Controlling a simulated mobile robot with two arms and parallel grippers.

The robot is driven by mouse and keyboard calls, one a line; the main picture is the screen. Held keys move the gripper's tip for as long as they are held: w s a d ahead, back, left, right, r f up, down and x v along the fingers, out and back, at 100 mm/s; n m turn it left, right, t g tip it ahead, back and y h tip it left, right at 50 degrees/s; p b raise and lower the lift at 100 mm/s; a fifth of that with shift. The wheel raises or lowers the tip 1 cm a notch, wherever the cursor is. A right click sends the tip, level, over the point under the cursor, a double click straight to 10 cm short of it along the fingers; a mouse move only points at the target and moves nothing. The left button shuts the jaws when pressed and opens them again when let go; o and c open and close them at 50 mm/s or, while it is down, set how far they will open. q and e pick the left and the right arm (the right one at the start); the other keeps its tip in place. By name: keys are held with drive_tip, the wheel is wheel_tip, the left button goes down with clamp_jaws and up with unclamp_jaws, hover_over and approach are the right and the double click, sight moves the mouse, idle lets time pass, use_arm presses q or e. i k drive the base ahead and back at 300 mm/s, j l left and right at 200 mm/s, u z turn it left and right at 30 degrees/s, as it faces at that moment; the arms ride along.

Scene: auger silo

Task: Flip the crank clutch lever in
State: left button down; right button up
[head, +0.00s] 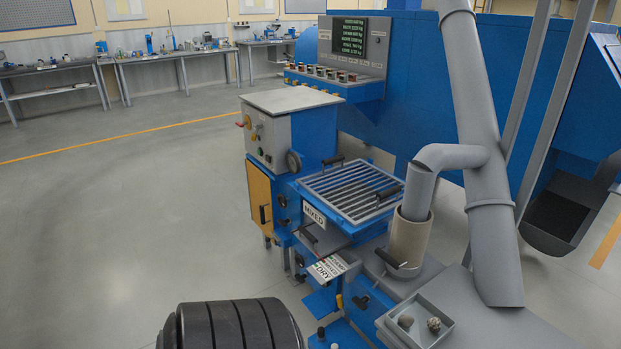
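A blue and grey machine stands right of centre. Several black-handled levers show on it: one at the back of the grate (332,160), one at the grate's right edge (390,192), one below the MIXED sign (307,234) and one by the beige cup (388,258). A dark knob or handle (361,300) sits on the lower blue housing. I cannot tell which of these is the crank clutch lever, or its position. Neither of my grippers is in view.
A grey pipe (484,140) rises on the right, its elbow ending in the beige cup (409,238). A small grey tray (421,318) holds two lumps. Workbenches (180,52) line the back wall; the left floor is clear.

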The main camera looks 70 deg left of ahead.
sight(340, 298)
drive_tip(key=j, duration=0.85)
drive_tip(key=k+j, duration=0.1)
drive_tip(key=j, duration=0.75)
drive_tip(key=k+j, duration=0.1)
drive_tip(key=j, duration=0.8)
